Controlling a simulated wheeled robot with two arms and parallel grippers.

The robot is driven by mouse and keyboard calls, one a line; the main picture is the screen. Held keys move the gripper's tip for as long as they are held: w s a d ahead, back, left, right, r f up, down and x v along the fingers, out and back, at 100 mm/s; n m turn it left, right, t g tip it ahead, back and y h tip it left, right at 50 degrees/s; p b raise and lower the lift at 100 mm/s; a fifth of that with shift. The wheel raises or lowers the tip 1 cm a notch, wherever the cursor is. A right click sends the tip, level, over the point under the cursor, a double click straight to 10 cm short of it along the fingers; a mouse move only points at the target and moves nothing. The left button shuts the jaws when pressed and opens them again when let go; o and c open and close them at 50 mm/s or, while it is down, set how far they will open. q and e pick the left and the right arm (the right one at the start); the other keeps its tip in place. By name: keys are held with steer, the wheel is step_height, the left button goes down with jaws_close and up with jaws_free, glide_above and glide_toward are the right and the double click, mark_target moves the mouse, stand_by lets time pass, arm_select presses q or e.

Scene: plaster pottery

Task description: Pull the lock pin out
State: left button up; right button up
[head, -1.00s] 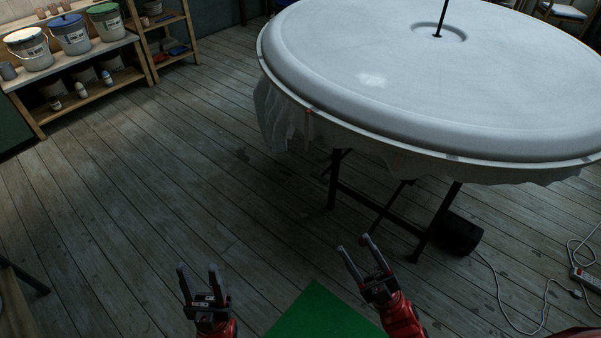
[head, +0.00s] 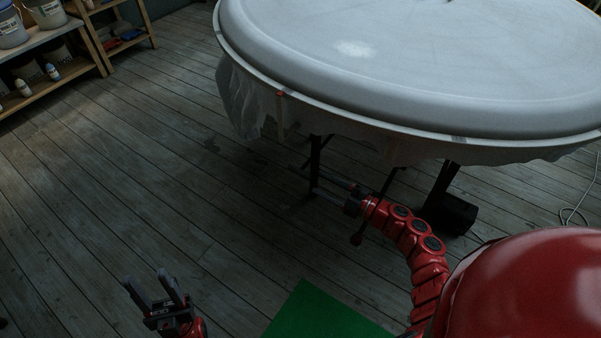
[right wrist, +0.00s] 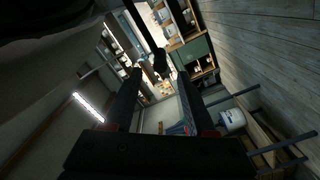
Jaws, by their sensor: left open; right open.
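No part is plainly marked as the lock pin. A dark rod with a knobbed end (head: 357,239) hangs below the big round table's rim, across my right forearm in the head view. A dark rod with a rounded end (right wrist: 160,62), apparently the same one, shows between my right fingers in the right wrist view. I cannot tell whether they touch it. My right gripper (head: 318,183) is open, pointing left under the table edge beside a black leg. A small red-tipped fitting (head: 281,95) sits on the rim's near left. My left gripper (head: 155,283) is open and empty over the floor.
The wide white plaster disc (head: 400,60) overhangs my right arm, with a ragged plastic sheet (head: 238,100) hanging from its rim. A shelf with buckets (head: 45,70) stands at far left. A green mat (head: 325,315) lies in front. The floor at left is clear.

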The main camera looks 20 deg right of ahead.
mark_target(301, 171)
steer(key=x, duration=0.8)
jaws_close()
stand_by(1.2)
